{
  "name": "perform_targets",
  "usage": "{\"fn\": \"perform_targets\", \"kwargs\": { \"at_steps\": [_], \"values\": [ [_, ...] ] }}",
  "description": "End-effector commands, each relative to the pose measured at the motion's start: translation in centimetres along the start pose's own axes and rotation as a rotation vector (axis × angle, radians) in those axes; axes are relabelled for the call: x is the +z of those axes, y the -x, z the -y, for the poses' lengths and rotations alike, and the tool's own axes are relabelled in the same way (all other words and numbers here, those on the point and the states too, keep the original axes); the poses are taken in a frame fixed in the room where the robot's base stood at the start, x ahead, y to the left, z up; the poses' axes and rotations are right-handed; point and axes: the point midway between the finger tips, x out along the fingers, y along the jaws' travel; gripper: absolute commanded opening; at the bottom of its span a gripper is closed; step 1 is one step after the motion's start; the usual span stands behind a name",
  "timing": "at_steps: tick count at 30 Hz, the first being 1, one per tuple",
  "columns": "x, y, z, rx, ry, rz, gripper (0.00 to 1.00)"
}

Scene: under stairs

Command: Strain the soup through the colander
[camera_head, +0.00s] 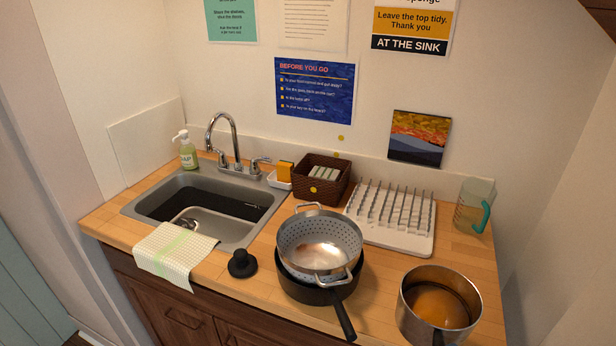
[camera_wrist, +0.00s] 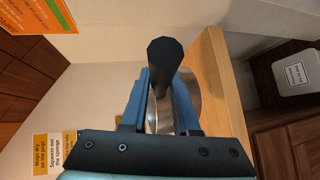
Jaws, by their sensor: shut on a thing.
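The grey metal colander (camera_head: 318,228) with two loop handles rests on top of a black pot (camera_head: 315,291) on the counter. The black pot's long handle points to the front. A steel saucepan (camera_head: 415,313) holding orange-brown soup (camera_head: 437,305) is at the front right, apart from the colander. I cannot tell whether it touches the counter. In the wrist view, my gripper (camera_wrist: 164,85) is shut around a dark round handle (camera_wrist: 165,55), with steel behind its fingers. This appears to be the saucepan's handle. My gripper is outside the head view.
A white dish rack (camera_head: 420,240) and a measuring jug (camera_head: 474,207) stand behind the saucepan. A brown basket (camera_head: 322,186), the sink (camera_head: 215,205), a cloth (camera_head: 175,252) and a black knob-shaped object (camera_head: 242,264) are to the left. Bare counter lies between the two pots.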

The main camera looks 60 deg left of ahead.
Motion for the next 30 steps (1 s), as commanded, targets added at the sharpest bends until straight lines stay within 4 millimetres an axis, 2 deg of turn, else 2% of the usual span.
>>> {"fn": "perform_targets", "kwargs": {
  "at_steps": [1,11,14,25,30],
  "values": [
    [0.1,0.0,-0.3,0.008,-0.005,-0.002,0.0],
    [4.6,-0.1,2.8,0.003,0.008,-0.034,0.0],
    [6.6,-0.1,4.3,0.002,0.012,-0.051,0.0],
    [16.6,-0.4,11.2,-0.002,0.035,-0.131,0.0],
    [19.3,-0.6,12.9,0.002,0.039,-0.159,0.0]
  ]
}}
